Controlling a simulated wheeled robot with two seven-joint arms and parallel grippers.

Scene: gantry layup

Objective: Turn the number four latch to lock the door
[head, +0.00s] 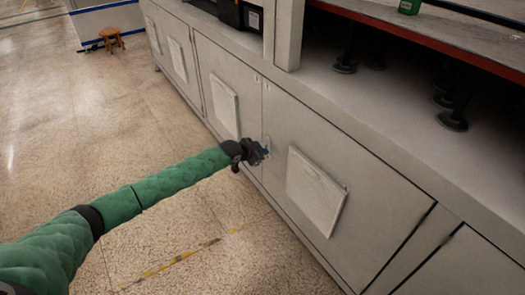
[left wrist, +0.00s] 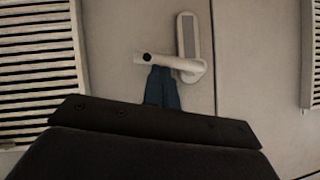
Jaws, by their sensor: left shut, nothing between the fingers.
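The latch (left wrist: 188,35) is a pale handle on an upright plate with a grey inset, fixed to the cabinet door near a door seam. Its lever (left wrist: 165,61) points left, roughly level, with a dark round spot near its free end. My left gripper (left wrist: 160,72) is shut and empty, its dark blue fingertips just below the lever; I cannot tell whether they touch it. In the head view my left gripper (head: 264,152) is at the door front and the latch (head: 266,142) is partly hidden behind it. No number is readable. My right gripper is not in view.
The long grey cabinet has several doors with pale louvred vents (head: 315,190), one on each side of the latch. A red-edged bench top (head: 420,40) is above at the right. A small wooden stool (head: 112,40) stands far back left. The speckled floor (head: 180,225) is open.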

